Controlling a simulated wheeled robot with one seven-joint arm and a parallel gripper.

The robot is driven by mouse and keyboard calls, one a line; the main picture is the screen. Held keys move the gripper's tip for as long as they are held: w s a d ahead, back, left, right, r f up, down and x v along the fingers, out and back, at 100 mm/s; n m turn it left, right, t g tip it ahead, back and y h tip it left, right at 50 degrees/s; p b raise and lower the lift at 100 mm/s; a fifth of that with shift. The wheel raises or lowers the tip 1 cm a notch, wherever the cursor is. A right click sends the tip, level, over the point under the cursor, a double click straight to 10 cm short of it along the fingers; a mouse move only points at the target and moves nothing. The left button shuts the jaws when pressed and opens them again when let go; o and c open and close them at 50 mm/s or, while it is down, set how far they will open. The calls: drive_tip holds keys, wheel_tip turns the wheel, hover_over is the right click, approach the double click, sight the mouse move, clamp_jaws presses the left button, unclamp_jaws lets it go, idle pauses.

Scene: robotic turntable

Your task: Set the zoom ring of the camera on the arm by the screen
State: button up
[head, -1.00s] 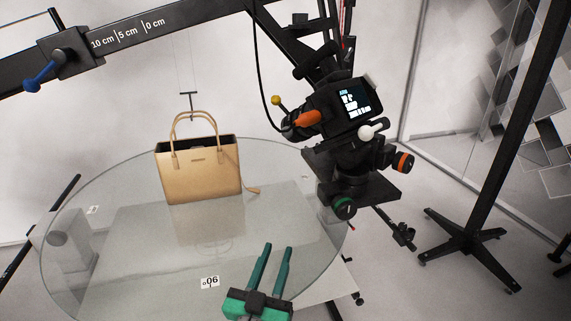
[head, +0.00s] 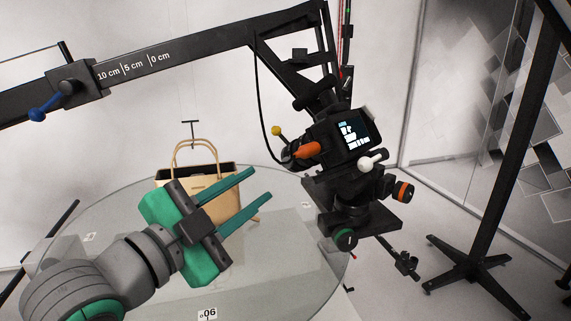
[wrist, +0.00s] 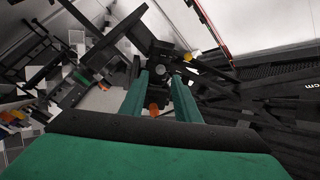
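The black camera (head: 335,135) with a lit screen (head: 355,135) sits on its mount at the end of the overhead arm. Its lens (head: 290,155) faces left, with a yellow ball-tipped lever (head: 276,131) and an orange lever (head: 307,150) by it. I cannot tell which one belongs to the zoom ring. My gripper (head: 260,184) is open and empty, left of and below the lens, apart from it. In the wrist view the fingers (wrist: 160,78) point at the camera, with the orange lever (wrist: 153,108) and yellow ball (wrist: 187,56) showing.
A tan handbag (head: 222,205) stands on the round glass turntable (head: 300,250), partly behind my gripper. The black overhead arm (head: 190,55) crosses above, with a blue-handled clamp (head: 75,82). A white-knobbed handle (head: 372,161) and orange and green knobs are on the camera mount. A black stand (head: 480,240) is at right.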

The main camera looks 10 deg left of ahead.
sight(283, 164)
drive_tip(key=shift+m+g, duration=0.3)
drive_tip(key=shift+m, duration=0.3)
drive_tip(key=x, duration=0.3)
drive_tip(key=r+x, duration=0.1)
drive_tip(key=x, duration=0.5)
drive_tip(key=shift+w+d+r, duration=0.2)
drive_tip(key=shift+d, duration=0.15)
drive_tip(key=shift+c, duration=0.2)
clamp_jaws()
drive_tip(key=shift+a, duration=0.15)
